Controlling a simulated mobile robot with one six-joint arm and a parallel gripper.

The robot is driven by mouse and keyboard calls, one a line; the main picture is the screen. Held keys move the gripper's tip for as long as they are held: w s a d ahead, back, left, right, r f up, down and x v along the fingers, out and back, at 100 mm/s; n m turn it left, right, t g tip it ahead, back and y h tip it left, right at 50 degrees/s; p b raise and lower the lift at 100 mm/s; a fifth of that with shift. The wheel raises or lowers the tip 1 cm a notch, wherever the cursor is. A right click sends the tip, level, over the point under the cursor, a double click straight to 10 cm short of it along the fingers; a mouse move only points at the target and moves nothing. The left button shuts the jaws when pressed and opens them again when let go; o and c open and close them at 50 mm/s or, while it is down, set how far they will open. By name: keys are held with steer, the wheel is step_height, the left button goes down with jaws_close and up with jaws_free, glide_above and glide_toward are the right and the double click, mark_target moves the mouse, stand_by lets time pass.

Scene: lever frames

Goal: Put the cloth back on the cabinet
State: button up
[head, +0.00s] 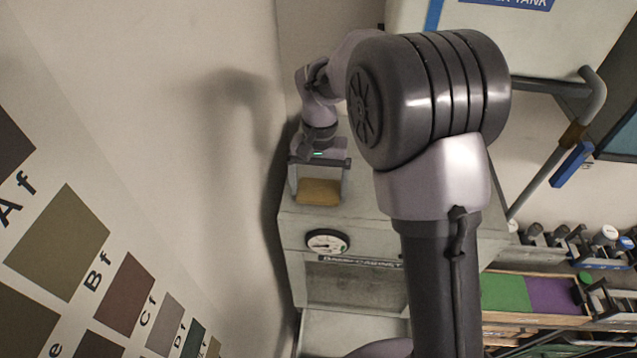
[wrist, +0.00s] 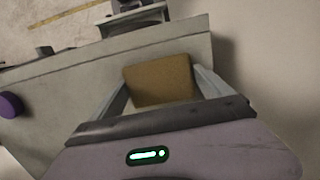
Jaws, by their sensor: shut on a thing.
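The cloth (head: 318,193) is a flat, mustard-brown piece between the fingers of my gripper (head: 319,186). It also shows in the wrist view (wrist: 160,80), spanning the gap between the two fingers (wrist: 162,92). My gripper is shut on it and points down over the grey cabinet (head: 365,228), near its left end by the wall. The cabinet top (wrist: 60,112) lies below and around the cloth in the wrist view. I cannot tell whether the cloth touches the top.
A tank (head: 520,45) and a bent pipe (head: 545,175) are at right.

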steer(key=shift+s+f+b, duration=0.25)
steer(key=shift+f+b, duration=0.05)
steer(key=shift+f, duration=0.05)
steer(key=o, duration=1.2)
steer(key=shift+s, duration=0.1)
steer(key=shift+a, duration=0.1)
